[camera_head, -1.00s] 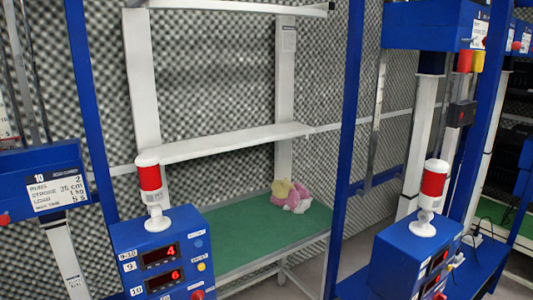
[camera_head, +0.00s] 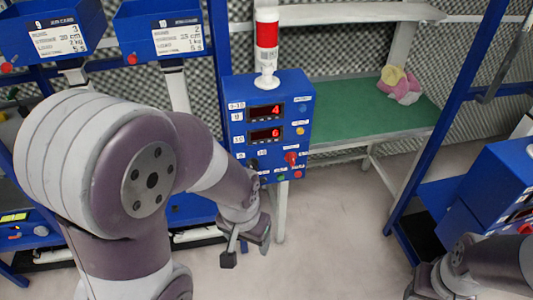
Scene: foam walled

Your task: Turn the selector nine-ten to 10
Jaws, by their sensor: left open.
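My left gripper (camera_head: 246,250) is open and empty, hanging below and slightly left of the box's lower edge, apart from the selector. My right arm (camera_head: 478,268) shows at the lower right. Its gripper's fingers cannot be made out.
A red knob (camera_head: 291,158) and small coloured buttons share the box's front. A red and white lamp (camera_head: 267,45) stands on top. A green shelf (camera_head: 365,118) holds a crumpled cloth (camera_head: 400,84). Another blue box (camera_head: 495,190) stands at right. Grey floor (camera_head: 325,235) is clear between.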

